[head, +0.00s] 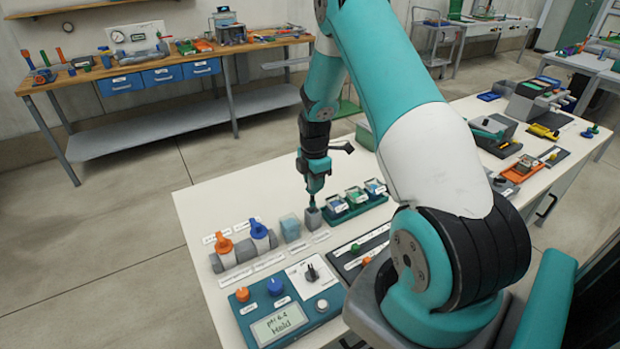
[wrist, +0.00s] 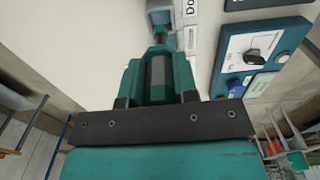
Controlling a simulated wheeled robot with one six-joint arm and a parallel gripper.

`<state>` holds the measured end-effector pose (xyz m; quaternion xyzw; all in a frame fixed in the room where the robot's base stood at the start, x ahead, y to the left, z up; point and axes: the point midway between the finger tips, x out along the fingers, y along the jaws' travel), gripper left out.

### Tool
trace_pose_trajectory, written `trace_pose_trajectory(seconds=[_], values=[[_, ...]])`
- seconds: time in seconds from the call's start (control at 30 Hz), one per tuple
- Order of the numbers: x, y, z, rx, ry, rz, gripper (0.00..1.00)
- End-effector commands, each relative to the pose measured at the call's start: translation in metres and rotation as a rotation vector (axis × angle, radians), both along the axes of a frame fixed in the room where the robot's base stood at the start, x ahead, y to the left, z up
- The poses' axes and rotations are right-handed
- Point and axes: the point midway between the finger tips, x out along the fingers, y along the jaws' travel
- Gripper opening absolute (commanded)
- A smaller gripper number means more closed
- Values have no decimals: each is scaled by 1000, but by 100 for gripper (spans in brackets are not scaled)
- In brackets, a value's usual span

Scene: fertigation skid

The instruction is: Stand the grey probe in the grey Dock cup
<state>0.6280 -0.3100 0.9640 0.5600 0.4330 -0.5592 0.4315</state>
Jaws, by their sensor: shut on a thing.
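My gripper (head: 315,184) points down over the bench. In the wrist view, my gripper (wrist: 158,80) has its teal fingers shut on the grey probe (wrist: 158,72). The probe's narrow lower end points at the grey Dock cup (wrist: 162,8), beside a label reading "Do". In the head view the grey cup (head: 312,219) stands directly below my gripper, and the probe's thin end reaches its mouth. I cannot tell whether the tip is inside or just above the rim. The cup's inside is hidden.
A meter panel (head: 285,314) lies in front.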

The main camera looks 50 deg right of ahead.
Motion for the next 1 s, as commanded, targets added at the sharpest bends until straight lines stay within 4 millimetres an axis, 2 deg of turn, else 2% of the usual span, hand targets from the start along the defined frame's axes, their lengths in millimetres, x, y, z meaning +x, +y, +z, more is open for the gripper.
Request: trace_pose_trajectory(seconds=[0.6, 0.8, 1.0], values=[[2, 2, -65, 0, -1, 2, 1], [2, 2, -76, -1, -2, 2, 1], [2, 2, -76, -1, -2, 2, 1]])
